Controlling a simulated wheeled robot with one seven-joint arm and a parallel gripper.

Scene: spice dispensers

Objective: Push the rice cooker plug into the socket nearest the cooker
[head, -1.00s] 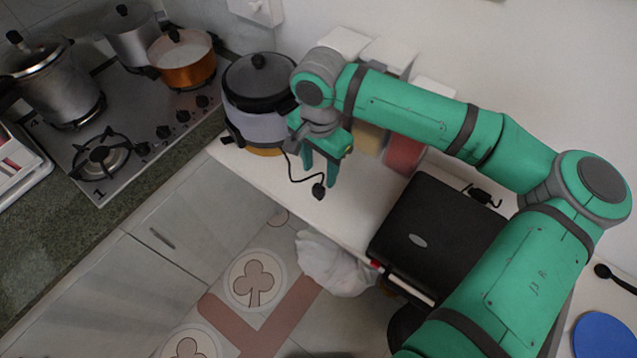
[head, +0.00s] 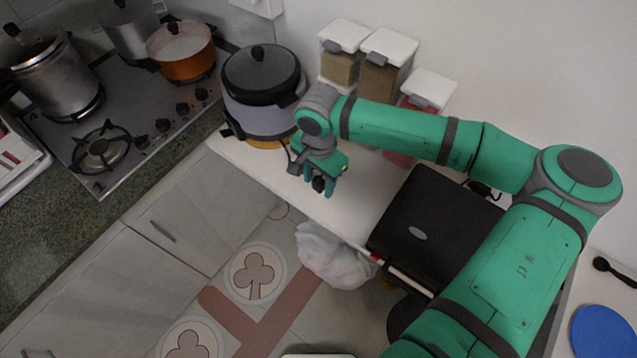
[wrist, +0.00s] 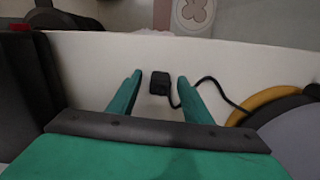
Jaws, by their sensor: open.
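The rice cooker (head: 262,112) is grey with a black lid and stands at the left end of the white counter. Its black plug (head: 318,184) lies on the counter to the cooker's lower right. My gripper (head: 322,181) is right over the plug, fingers pointing down. In the wrist view the plug (wrist: 159,84) shows between my two open green fingers (wrist: 159,77), with a gap on each side. Its cord (wrist: 205,82) curves right toward the cooker. A white box (head: 257,7) on the wall above the cooker is cut by the frame edge; I cannot make out socket holes.
Spice dispensers with white lids (head: 388,46) stand along the wall behind my arm. A black appliance (head: 428,220) is to the right on the counter. A stove (head: 130,122) with pots is at the left. A white cloth (head: 335,254) hangs at the counter's front edge.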

